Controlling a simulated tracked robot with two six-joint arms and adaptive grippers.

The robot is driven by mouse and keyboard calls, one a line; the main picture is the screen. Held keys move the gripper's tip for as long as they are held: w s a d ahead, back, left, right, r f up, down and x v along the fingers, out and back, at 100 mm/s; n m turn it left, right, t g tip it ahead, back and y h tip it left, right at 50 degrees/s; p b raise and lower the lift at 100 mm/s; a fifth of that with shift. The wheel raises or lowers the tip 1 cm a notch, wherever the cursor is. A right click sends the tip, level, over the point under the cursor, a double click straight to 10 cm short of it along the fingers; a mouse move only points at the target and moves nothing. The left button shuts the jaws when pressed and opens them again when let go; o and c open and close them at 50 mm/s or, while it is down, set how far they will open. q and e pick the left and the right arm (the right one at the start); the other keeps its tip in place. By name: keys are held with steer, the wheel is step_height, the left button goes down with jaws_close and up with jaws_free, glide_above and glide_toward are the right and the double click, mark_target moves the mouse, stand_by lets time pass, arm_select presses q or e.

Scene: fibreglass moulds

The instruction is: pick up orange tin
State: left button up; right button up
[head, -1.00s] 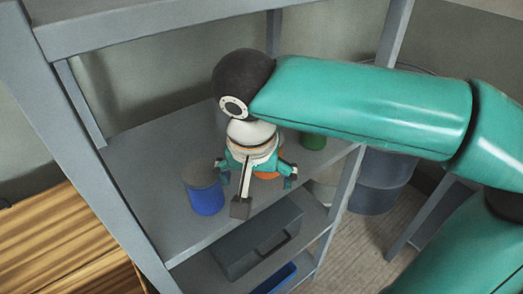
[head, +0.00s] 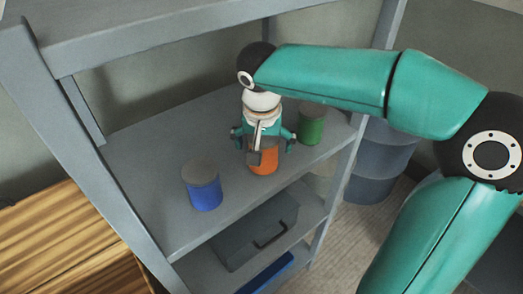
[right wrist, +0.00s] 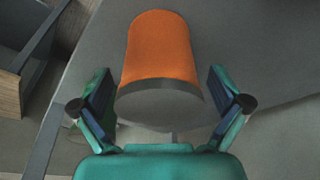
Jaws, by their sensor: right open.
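The orange tin (head: 264,162) stands on the grey shelf, between the blue tin and the green tin. My right gripper (head: 264,142) is above and around its upper part in the head view, hiding much of the tin. In the right wrist view the orange tin (right wrist: 160,55), with its grey lid towards me, lies between and just beyond the two open fingers of the right gripper (right wrist: 160,98). There is a gap on each side, and the fingers hold nothing. My left gripper is not in view.
A blue tin (head: 203,187) stands to the left and a green tin (head: 311,125) to the right on the same shelf (head: 160,150). A grey bin (head: 250,235) with a handle sits on the shelf below. Shelf posts and a drum (head: 383,165) are close on the right.

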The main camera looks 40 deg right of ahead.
steer(key=shift+f, duration=0.2)
steer(key=c, duration=1.4)
steer(key=shift+r, duration=0.2)
